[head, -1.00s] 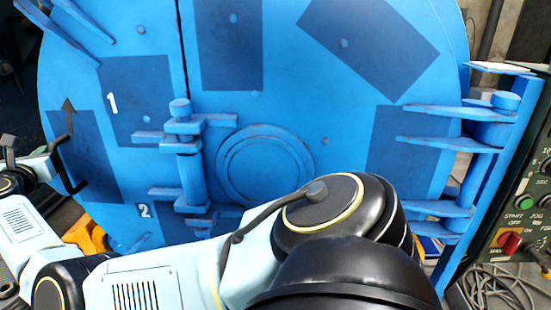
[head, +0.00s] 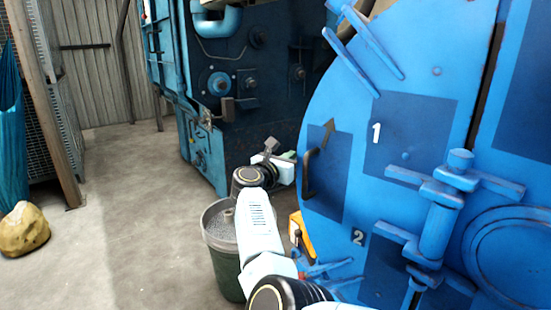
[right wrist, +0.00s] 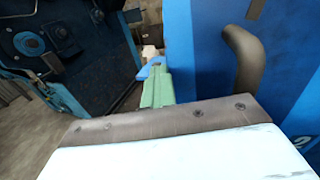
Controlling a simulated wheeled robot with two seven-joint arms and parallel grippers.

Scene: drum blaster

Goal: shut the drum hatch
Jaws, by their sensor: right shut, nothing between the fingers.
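The drum hatch (head: 405,105) is the big blue round door on the right of the head view, cut off by the frame. It bears dark blue patches marked 1 and 2, and a dark bent handle (head: 309,174) near its left edge. The handle also shows in the right wrist view (right wrist: 246,62). My right gripper (head: 288,156) is just left of the handle, by the hatch's edge. Its green fingers (right wrist: 157,82) are shut and empty, with the handle to their right and apart from them. Whether they touch the hatch edge I cannot tell. My left gripper is not in view.
A dark blue machine (head: 245,95) stands behind, left of the hatch. A grey-green bin (head: 222,262) stands below my right arm. A yellowish sack (head: 25,229) lies at far left. The concrete floor (head: 140,215) between is clear.

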